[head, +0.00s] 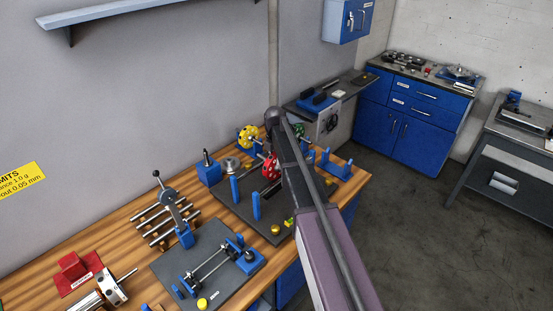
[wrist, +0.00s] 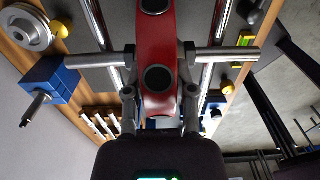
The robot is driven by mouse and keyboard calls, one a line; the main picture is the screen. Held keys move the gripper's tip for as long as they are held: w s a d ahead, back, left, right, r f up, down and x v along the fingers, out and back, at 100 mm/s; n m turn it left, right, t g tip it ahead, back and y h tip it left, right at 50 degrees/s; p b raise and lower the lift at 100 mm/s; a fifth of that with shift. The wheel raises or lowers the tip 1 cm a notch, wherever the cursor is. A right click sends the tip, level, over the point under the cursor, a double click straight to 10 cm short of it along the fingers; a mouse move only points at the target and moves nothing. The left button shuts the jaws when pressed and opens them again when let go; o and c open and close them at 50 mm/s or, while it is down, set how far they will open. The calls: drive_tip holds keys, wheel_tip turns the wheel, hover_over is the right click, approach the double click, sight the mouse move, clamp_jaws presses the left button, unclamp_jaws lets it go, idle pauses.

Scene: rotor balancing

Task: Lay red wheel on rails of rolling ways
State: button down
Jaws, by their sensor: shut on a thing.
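The red wheel (head: 270,168) is held above the dark plate of the rolling ways, partly hidden by my arm in the head view. In the wrist view the red wheel (wrist: 158,105) is between the fingers of my gripper (wrist: 160,52), which is shut on it. Its steel shaft (wrist: 80,60) sticks out on both sides. Two bright rails (wrist: 222,18) run lengthwise beneath, with the shaft crossing over them. I cannot tell whether the shaft touches them. Blue posts (head: 256,206) of the rolling ways stand on the plate; my arm covers much of the rails in the head view.
A yellow wheel (head: 248,138) and a green wheel (head: 298,131) stand behind the red one. A blue block with a spindle (head: 208,170) and a grey disc (head: 231,165) are to the left. A second dark plate with a blue rod fixture (head: 248,262) lies in front.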

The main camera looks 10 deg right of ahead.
drive_tip(key=shift+c, duration=1.8)
unclamp_jaws()
drive_tip(key=shift+c, duration=0.4)
wheel_tip(320, 180, up, 9)
drive_tip(key=p, duration=0.9)
drive_tip(key=shift+s, duration=0.1)
